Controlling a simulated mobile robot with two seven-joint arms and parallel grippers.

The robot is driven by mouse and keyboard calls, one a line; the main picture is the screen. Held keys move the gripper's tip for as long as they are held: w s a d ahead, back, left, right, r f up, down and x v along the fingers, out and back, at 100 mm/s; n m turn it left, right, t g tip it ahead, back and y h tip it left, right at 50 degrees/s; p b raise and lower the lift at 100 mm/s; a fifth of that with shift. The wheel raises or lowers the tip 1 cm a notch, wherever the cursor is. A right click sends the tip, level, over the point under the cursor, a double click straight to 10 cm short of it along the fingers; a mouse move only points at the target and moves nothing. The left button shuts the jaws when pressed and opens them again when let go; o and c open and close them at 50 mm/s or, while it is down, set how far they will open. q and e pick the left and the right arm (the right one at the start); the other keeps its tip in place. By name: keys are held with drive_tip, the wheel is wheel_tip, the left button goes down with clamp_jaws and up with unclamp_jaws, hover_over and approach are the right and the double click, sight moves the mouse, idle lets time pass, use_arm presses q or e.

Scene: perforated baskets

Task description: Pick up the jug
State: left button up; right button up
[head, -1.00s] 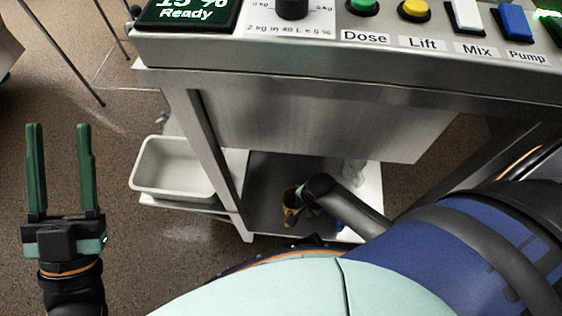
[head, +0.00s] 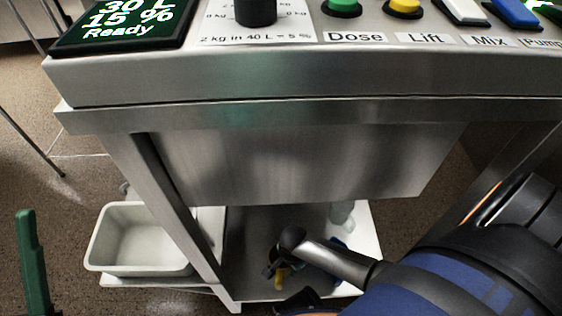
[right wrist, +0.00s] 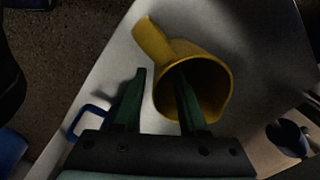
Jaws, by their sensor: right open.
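The yellow jug (right wrist: 215,58) shows in the right wrist view with its mouth facing the camera and its handle (right wrist: 153,40) pointing up and left. My right gripper (right wrist: 160,76) is open. Its right finger overlaps the jug's mouth and appears to reach inside; its left finger is outside, beside the wall. Contact cannot be told. In the head view only a small yellow part of the jug (head: 281,279) shows on the low shelf, mostly hidden by my right arm. One finger of my left gripper (head: 30,262) shows at the left edge, far from the jug.
The low shelf (head: 367,235) lies under a steel bench (head: 300,85) with a control panel, its legs close by. A blue handle (right wrist: 88,122) is left of my right gripper; another blue item (right wrist: 290,138) is at right.

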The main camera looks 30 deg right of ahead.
sight(290, 270)
wheel_tip(290, 270, down, 5)
drive_tip(key=b, duration=0.3)
drive_tip(key=shift+d+r, duration=0.15)
drive_tip(key=shift+r, duration=0.05)
drive_tip(key=shift+r, duration=0.1)
drive_tip(key=shift+s, duration=0.1)
clamp_jaws()
idle(0.9)
